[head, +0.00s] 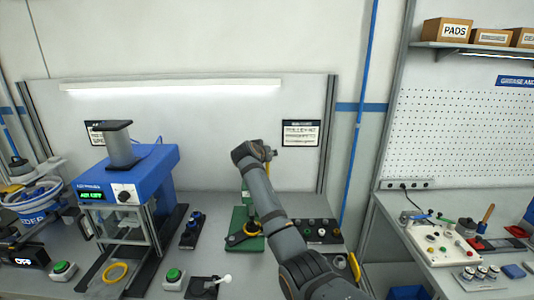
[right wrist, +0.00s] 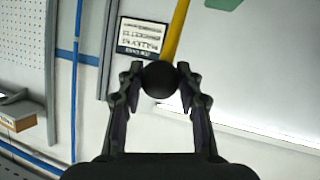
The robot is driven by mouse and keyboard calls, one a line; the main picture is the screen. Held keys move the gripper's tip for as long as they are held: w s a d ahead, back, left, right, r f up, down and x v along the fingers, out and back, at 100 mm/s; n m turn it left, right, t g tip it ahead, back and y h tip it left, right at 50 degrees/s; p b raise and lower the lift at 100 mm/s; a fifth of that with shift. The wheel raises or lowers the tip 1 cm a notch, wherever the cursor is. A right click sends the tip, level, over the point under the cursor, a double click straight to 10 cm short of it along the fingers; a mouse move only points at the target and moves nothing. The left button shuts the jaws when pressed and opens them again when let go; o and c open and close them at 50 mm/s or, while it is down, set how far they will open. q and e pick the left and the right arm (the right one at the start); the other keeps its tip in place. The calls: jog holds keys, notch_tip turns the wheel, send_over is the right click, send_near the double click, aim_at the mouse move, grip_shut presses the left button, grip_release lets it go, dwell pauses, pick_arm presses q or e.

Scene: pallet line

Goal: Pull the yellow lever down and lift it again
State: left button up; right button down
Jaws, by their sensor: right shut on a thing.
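The yellow lever (right wrist: 176,32) ends in a round black knob (right wrist: 160,79), seen in the right wrist view. My right gripper (right wrist: 158,80) is shut on this knob, one finger on each side. In the head view my right arm reaches up from the bottom, with the right gripper (head: 268,153) at lever height; only a small piece of the yellow lever shows beside it. The green stand (head: 237,238) is below, partly hidden behind my arm. My left gripper is not in view.
A blue press machine (head: 125,175) stands left, with a yellow ring (head: 115,272) and a green button (head: 174,275) near it. A button panel (head: 322,232) lies right of the stand. A side bench (head: 440,278) with tools is at right. The wall behind has a sign (head: 300,133).

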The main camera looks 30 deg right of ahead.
jog(key=shift+w+d+r, duration=0.1)
jog(key=shift+w+r, duration=0.05)
jog(key=shift+r, duration=0.2)
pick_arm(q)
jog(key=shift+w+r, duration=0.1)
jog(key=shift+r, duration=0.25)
pick_arm(e)
jog(key=shift+r, duration=0.1)
jog(key=c, duration=1.3)
grip_release()
jog(key=shift+r, duration=0.1)
jog(key=o, duration=0.4)
jog(key=shift+w+d+f, duration=0.15)
jog(key=shift+w+f, duration=0.05)
jog(key=shift+f, duration=0.1)
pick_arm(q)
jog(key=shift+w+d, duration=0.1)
pick_arm(e)
jog(key=shift+o, duration=0.2)
